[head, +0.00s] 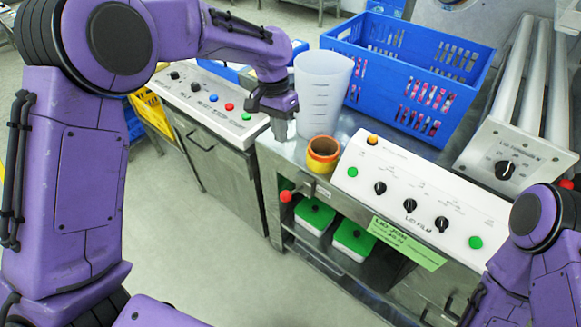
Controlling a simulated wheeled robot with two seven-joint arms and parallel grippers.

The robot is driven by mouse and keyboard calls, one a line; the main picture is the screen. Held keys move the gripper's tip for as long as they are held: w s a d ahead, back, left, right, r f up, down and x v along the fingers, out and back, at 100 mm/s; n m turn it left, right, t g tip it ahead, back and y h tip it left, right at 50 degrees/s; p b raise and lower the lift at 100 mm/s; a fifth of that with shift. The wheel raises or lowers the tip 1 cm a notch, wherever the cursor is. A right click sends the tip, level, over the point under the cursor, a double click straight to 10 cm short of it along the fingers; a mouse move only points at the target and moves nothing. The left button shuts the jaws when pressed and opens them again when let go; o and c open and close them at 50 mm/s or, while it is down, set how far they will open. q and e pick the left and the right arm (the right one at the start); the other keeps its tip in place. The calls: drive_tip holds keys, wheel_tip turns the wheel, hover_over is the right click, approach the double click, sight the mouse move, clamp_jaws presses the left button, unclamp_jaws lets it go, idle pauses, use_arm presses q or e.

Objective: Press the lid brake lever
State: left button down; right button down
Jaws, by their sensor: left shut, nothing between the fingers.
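A short metal lever with a red ball knob (285,196) sticks out from the front edge of the steel bench, below the orange-and-yellow ring. No readable label marks it as the lid brake lever. My left gripper (283,131) is shut and empty. It points down beside the translucent measuring cup (321,95), above and behind the red knob in the picture and apart from it. My right arm shows at the lower right, but its gripper is out of view.
Another control panel (205,103) is at left. A blue crate (418,75) stands behind. Green-lidded boxes (353,238) sit on the shelf below. Floor in front is clear.

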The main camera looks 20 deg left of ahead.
use_arm(q)
drive_tip(key=p, duration=0.2)
approach(293, 192)
drive_tip(key=w+a, duration=0.2)
drive_tip(key=s+f, duration=0.1)
drive_tip(key=f, duration=0.1)
drive_tip(key=s+d+f+p, duration=0.1)
drive_tip(key=s+f, duration=0.1)
drive_tip(key=shift+s+d, duration=0.15)
drive_tip(key=shift+f, duration=0.1)
